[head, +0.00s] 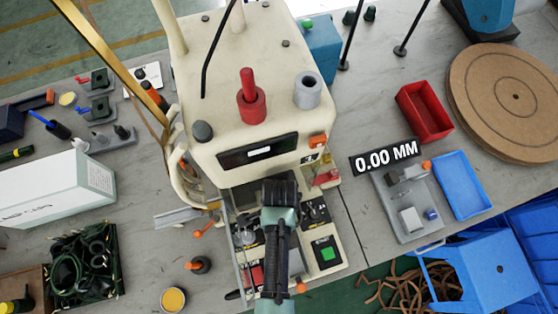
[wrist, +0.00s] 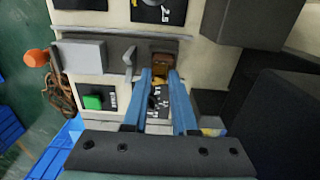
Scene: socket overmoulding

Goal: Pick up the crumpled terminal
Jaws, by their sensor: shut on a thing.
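In the wrist view my gripper (wrist: 160,74) has two blue fingers reaching forward over the machine's front panel. The fingers are closed on a small brass-coloured piece (wrist: 159,81), which looks like the crumpled terminal. Its exact shape is too small and blurred to tell. A brown block (wrist: 162,62) sits just beyond the fingertips in a recess of the machine. In the head view my dark arm covers the front of the cream machine (head: 245,60), and the fingertips and the terminal are hidden.
A green button (head: 326,254) is on the machine's front right. A gauge stand (head: 408,212) reading 0.00 MM, a red tray (head: 424,112) and a blue tray (head: 462,184) lie to the right. A cable crate (head: 88,262) and white box (head: 50,192) stand at the left.

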